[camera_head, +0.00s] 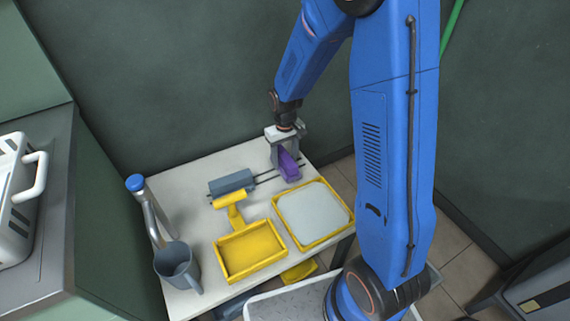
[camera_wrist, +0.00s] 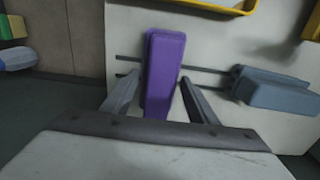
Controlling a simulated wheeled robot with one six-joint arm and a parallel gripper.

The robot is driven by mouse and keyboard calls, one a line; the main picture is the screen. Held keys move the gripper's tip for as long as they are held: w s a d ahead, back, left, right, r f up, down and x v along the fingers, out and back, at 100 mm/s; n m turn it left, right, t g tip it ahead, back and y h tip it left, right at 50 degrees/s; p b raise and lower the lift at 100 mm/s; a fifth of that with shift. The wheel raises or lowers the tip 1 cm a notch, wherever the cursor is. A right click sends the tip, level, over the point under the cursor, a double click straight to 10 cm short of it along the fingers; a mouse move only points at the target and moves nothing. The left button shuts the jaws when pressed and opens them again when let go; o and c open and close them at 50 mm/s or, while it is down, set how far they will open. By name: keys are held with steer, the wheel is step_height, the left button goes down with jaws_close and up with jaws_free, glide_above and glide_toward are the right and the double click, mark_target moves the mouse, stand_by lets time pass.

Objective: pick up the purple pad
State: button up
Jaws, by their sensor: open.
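The purple pad (camera_head: 289,166) is a long block near the far right corner of the white table. In the wrist view the pad (camera_wrist: 162,72) stands between the two fingers of my gripper (camera_wrist: 152,92). The fingers are open, one on each side, and a gap shows at least on the left side. Its lower end comes close to the gripper's palm edge. In the head view my gripper (camera_head: 284,150) points down at the pad and hides part of it.
A grey-blue block (camera_head: 232,182) on dark rods lies left of the pad. A yellow-rimmed tray (camera_head: 312,240), a yellow dustpan-like tray (camera_head: 250,252) and a grey mug (camera_head: 178,265) stand on the white table (camera_head: 205,230). The wall is close behind.

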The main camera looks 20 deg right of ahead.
mark_target(285, 156)
steer(key=shift+c, duration=0.7)
steer(key=c, duration=1.2)
steer(key=shift+o, duration=0.2)
step_height(285, 156, up, 10)
steer(key=shift+r, duration=0.1)
steer(key=shift+o, duration=1.4)
